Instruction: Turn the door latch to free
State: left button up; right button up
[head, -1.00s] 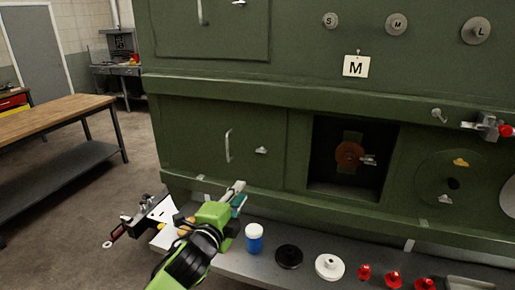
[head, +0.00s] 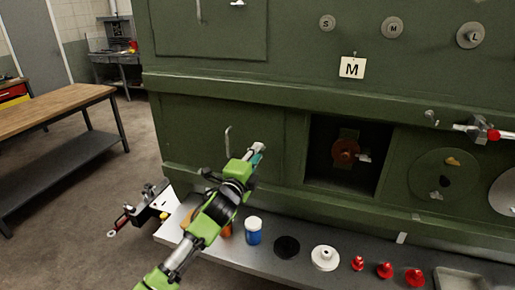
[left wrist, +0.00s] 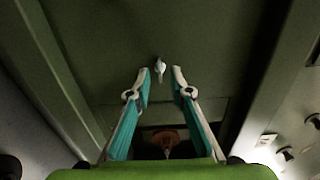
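The door latch (left wrist: 159,68) is a small pale tab on the green door (head: 190,128). In the left wrist view it appears between and just beyond my fingertips, with a gap on each side. My left gripper (left wrist: 161,80) is open, with teal pads on both fingers, and holds nothing. In the head view my left gripper (head: 257,153) reaches up to the door, right of its bar handle (head: 228,142), and hides the latch there. Whether it touches the latch I cannot tell. My right gripper is not in view.
A recess (head: 335,178) with a reddish-brown round part (head: 345,150) lies right of the door. A ledge below holds a blue jar (head: 253,232), a black disc (head: 287,247), a white flanged part (head: 325,258) and several red knobs. A wooden bench (head: 60,107) stands at left.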

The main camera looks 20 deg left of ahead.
pick_arm(q)
jog(key=shift+w, duration=0.9)
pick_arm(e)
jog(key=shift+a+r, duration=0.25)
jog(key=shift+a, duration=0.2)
pick_arm(q)
grip_shut()
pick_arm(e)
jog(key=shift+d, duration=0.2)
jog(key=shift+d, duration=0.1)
